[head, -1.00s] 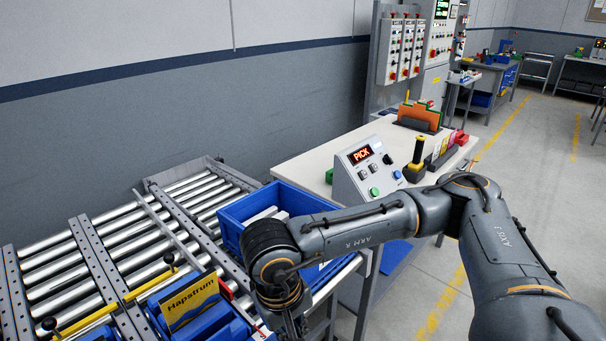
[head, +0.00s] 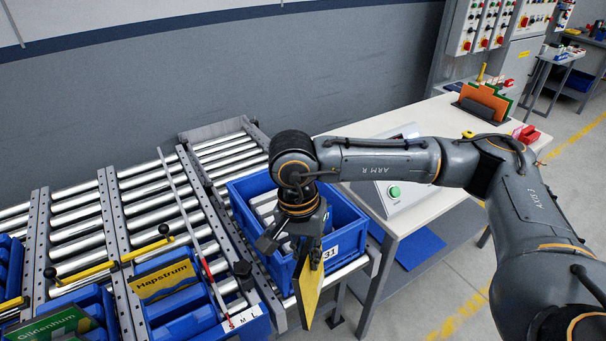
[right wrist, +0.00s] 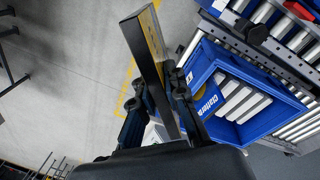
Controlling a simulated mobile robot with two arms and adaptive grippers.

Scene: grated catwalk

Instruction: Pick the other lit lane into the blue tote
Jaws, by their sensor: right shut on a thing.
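My right gripper (head: 314,250) is shut on a flat yellow box (head: 308,288), which hangs upright at the tote's near side. The box also shows in the right wrist view (right wrist: 149,62), edge-on and dark-sided, between the fingers. The blue tote (head: 346,222) stands behind and beside the gripper, with several pale boxes (head: 266,207) in it; my wrist hides part of its inside. The tote shows right of the gripper in the right wrist view (right wrist: 266,124). A yellow "Hapstrum" box (head: 166,281) sits in a blue lane bin at the left. My left gripper is out of view.
Roller lanes (head: 150,190) with metal rails fill the left. A green "Gildenhum" box (head: 60,328) stands lower left. A yellow bar (head: 88,272) with black knobs crosses the lanes. A pale bench (head: 425,118) with a green-button console (head: 405,195) stands right of the tote.

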